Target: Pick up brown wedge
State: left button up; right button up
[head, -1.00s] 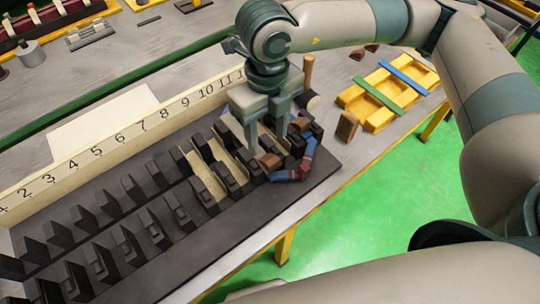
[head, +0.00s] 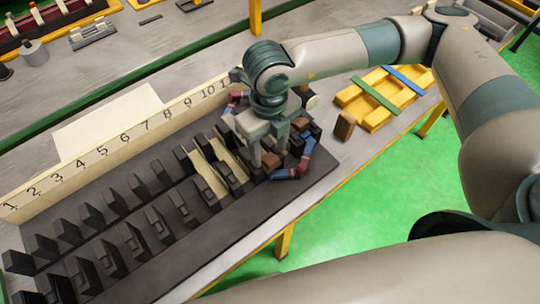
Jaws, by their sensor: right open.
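A brown wedge (head: 271,161) lies at the right end of the dark slotted block (head: 190,245), next to a blue and red-brown coil piece (head: 290,172). My right gripper (head: 267,150) points down over the wedge, with its jaws open and the fingertips close to it. I cannot tell whether they touch it. A second brown piece (head: 297,146) shows just right of the gripper, partly hidden. Another brown block (head: 344,125) stands on the table to the right. My left gripper is not in view.
A numbered cream strip (head: 110,150) runs behind the slotted block. A yellow frame with green and blue bars (head: 372,112) lies at the right. A white sheet (head: 105,120) lies behind the strip.

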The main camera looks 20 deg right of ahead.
aim_at(269, 160)
jog(key=shift+f, duration=1.15)
jog(key=c, duration=1.1)
